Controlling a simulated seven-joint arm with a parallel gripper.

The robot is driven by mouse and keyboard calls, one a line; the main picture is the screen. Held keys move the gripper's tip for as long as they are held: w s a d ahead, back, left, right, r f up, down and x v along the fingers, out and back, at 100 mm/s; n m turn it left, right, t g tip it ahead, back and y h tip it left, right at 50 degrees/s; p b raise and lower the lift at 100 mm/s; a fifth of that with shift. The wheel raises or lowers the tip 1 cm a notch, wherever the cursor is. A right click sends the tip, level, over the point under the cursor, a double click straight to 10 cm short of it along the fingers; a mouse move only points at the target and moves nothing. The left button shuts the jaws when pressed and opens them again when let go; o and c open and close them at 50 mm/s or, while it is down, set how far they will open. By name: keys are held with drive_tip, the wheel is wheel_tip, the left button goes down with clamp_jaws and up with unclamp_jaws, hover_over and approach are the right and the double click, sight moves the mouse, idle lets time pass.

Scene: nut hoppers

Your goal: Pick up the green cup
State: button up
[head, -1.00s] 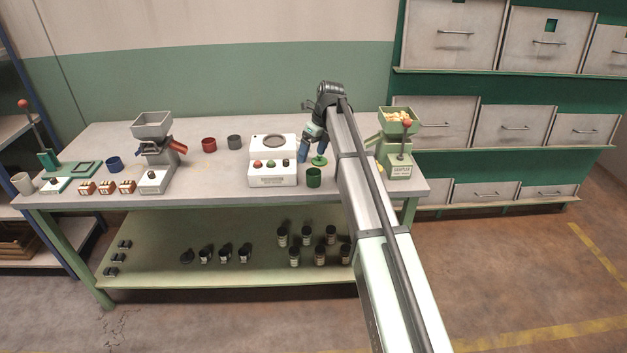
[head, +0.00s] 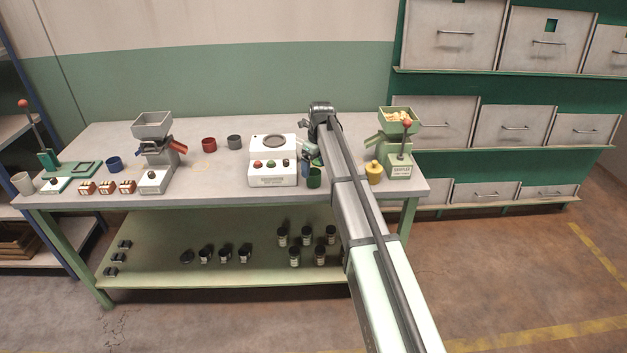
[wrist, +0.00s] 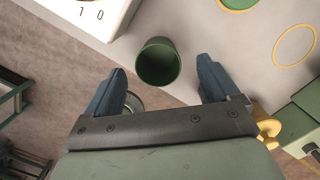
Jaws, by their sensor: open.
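The green cup (head: 314,178) stands near the front edge of the bench, just right of the white scale-like box. In the wrist view the cup (wrist: 158,62) shows its open mouth and looks empty. It lies between and a little beyond the two blue fingertips of my gripper (wrist: 161,68). The fingers are spread, with a gap on both sides of the cup, and hold nothing. In the head view my gripper (head: 311,158) is low, right behind the cup, and my arm partly hides this area.
The white box (head: 272,178) stands close on the left. A yellow container (head: 374,172) and the green hopper machine (head: 398,150) stand on the right. A green disc (wrist: 238,3) and a yellow ring mark (wrist: 295,45) lie on the bench.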

drive_tip(key=shift+w+a+f, duration=0.1)
drive_tip(key=shift+a+f, duration=0.1)
drive_tip(key=shift+f, duration=1.15)
drive_tip(key=shift+a+f, duration=0.15)
drive_tip(key=shift+f, duration=1.2)
drive_tip(key=shift+c, duration=0.3)
drive_tip(key=c, duration=1.1)
